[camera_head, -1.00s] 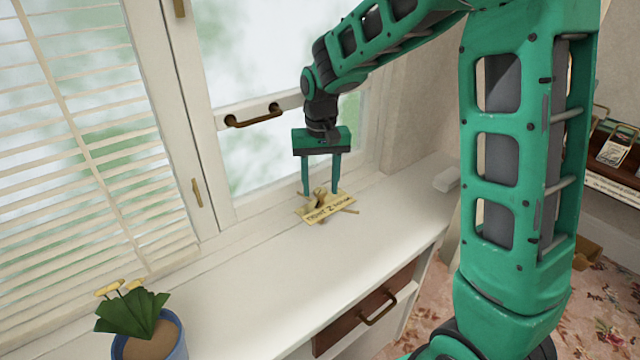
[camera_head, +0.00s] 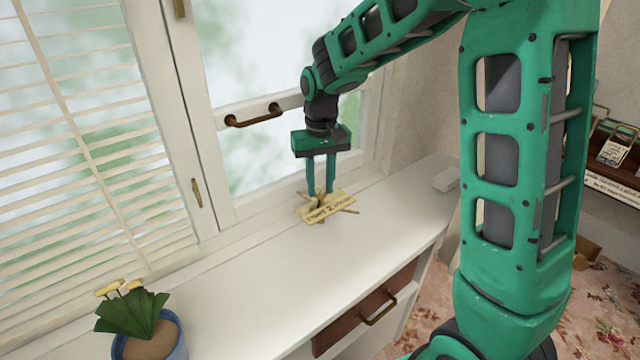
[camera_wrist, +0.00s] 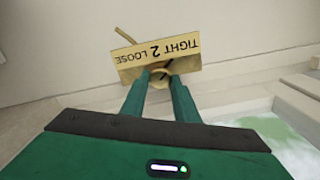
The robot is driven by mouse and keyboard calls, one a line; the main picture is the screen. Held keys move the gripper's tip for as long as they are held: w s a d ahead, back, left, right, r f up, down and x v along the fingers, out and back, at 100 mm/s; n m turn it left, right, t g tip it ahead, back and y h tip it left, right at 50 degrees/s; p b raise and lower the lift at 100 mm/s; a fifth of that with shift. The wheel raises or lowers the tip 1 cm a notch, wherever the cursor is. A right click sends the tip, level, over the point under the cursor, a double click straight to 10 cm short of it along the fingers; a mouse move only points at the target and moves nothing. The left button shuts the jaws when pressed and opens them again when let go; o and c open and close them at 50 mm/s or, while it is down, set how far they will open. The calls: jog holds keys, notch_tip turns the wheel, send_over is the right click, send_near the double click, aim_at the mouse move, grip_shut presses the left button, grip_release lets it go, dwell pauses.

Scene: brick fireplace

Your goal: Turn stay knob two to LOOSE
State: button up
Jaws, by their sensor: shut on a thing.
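The stay knob (camera_wrist: 160,74) is a small brass piece at the base of a brass plate (camera_wrist: 157,58) that reads "TIGHT 2 LOOSE", upside down in the wrist view. In the head view the plate (camera_head: 325,206) lies on the white sill below the window, with thin brass rods sticking out. My gripper (camera_head: 320,190) points down at it, its two green fingers close together. In the wrist view my gripper (camera_wrist: 160,80) is shut on the knob, which the fingertips partly hide. I cannot tell which way the knob is turned.
The white sill top (camera_head: 270,260) is mostly clear. A potted plant (camera_head: 140,325) stands at the front left. A window handle bar (camera_head: 253,117) is on the frame behind my gripper. A small white block (camera_head: 446,180) lies at the right end.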

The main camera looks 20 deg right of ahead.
jog(key=n, duration=1.3)
jog(key=shift+w+d+n, duration=0.1)
jog(key=shift+d+n, duration=0.05)
jog(key=shift+n, duration=0.15)
jog(key=n, duration=0.5)
jog(key=shift+r, duration=0.1)
jog(key=shift+w+n, duration=0.1)
jog(key=shift+n, duration=1.6)
jog(key=o, duration=1)
jog(key=shift+o, duration=0.3)
